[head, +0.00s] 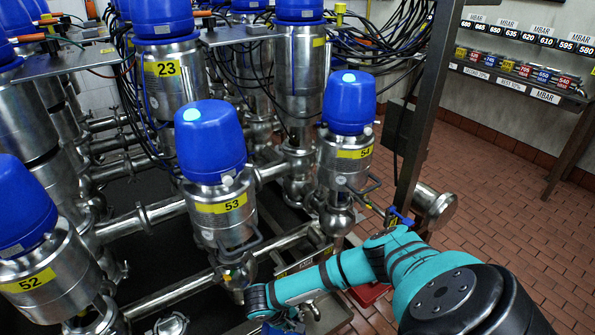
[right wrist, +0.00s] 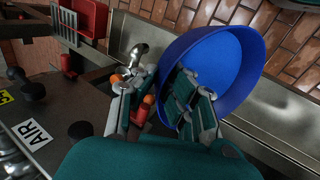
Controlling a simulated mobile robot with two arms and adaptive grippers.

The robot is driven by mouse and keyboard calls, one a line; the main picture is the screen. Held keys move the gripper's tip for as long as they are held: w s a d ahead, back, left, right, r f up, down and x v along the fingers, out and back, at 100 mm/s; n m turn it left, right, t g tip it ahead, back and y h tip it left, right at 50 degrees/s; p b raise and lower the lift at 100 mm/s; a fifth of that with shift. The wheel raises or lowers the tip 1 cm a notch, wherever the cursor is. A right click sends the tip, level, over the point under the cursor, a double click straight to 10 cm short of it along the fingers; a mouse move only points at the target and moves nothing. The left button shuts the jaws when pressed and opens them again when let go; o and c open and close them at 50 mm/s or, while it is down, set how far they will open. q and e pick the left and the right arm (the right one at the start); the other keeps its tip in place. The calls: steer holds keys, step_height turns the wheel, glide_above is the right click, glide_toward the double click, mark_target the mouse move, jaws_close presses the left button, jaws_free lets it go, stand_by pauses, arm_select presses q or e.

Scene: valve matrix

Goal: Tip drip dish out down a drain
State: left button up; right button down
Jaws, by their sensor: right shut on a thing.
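A blue round dish (right wrist: 228,62) shows in the right wrist view, tilted on its side with its inside toward the camera. My right gripper (right wrist: 160,92) has one finger inside the dish and the other outside, with the dish's wall between them. In the head view my right gripper (head: 284,326) is at the bottom edge, below valve 53, mostly hidden by my own teal arm. I cannot pick out a drain for certain in either view. My left gripper is not in view.
Blue-capped valves 53 (head: 212,150), 54 (head: 348,120) and 52 (head: 35,240) crowd the left and middle, joined by steel pipes. A metal post (head: 428,110) stands right of them. Brick-tiled floor (head: 510,210) is open at right. A red holder (right wrist: 78,28) is near the gripper.

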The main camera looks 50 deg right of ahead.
steer(key=shift+w+a+r+h, duration=0.1)
steer(key=shift+a+r+h, duration=0.4)
steer(key=shift+a+h, duration=0.1)
steer(key=shift+a+r+h, duration=0.15)
steer(key=shift+a+h, duration=0.15)
steer(key=shift+h, duration=0.1)
steer(key=shift+w+a+r+g+h, duration=0.2)
steer(key=shift+a+g+h, duration=0.1)
steer(key=shift+a+h, duration=0.35)
steer(key=shift+w+a+r+h+b, duration=0.15)
steer(key=shift+a+h+b, duration=0.1)
steer(key=shift+a+h, duration=0.45)
steer(key=shift+w+a+r+h+b, duration=0.15)
steer(key=shift+a+h+b, duration=0.1)
steer(key=shift+a+h, duration=0.45)
steer(key=shift+s+d, duration=0.1)
stand_by(1.3)
